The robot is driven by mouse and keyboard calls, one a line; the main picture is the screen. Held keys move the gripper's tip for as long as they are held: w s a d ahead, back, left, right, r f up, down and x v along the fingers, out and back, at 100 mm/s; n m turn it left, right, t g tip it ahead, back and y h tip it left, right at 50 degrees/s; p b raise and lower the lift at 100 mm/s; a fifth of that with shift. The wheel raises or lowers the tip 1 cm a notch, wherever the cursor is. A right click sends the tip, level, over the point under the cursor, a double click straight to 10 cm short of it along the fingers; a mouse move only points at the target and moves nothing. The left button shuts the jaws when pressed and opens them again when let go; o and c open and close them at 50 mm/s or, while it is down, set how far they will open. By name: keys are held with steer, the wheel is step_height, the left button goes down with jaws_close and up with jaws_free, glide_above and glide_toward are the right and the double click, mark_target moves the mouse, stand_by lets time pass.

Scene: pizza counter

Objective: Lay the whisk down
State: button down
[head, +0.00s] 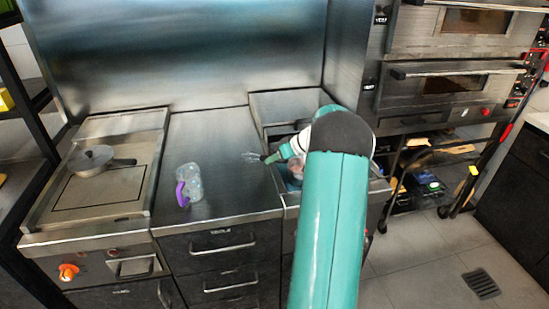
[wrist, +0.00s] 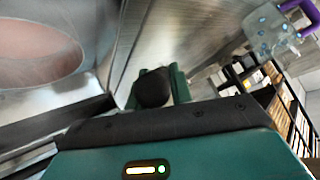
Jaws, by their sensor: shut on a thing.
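The whisk (head: 250,156) shows in the head view as thin pale wires sticking out to the left of my gripper (head: 268,158). It appears to be over the right edge of the steel counter, pointing left. In the wrist view my gripper (wrist: 155,87) is shut on the whisk, whose dark rounded handle end (wrist: 153,88) sits between the two green fingers. The rest of the whisk is hidden behind the handle there. I cannot tell its height above the counter (head: 223,180).
A clear jug with a purple handle (head: 190,184) stands on the counter to the left; it also shows in the wrist view (wrist: 272,30). A pan (head: 91,162) sits on the griddle further left. A pinkish round thing (wrist: 35,50) lies in the recessed unit beside my gripper. Counter around the jug is clear.

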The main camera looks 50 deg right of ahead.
steer(key=c, duration=1.2)
jaws_free()
steer(key=shift+f, duration=0.1)
steer(key=shift+o, duration=0.2)
steer(key=shift+s, duration=0.1)
steer(key=v, duration=1.3)
steer(key=shift+s+r, duration=0.2)
steer(key=shift+r, duration=0.15)
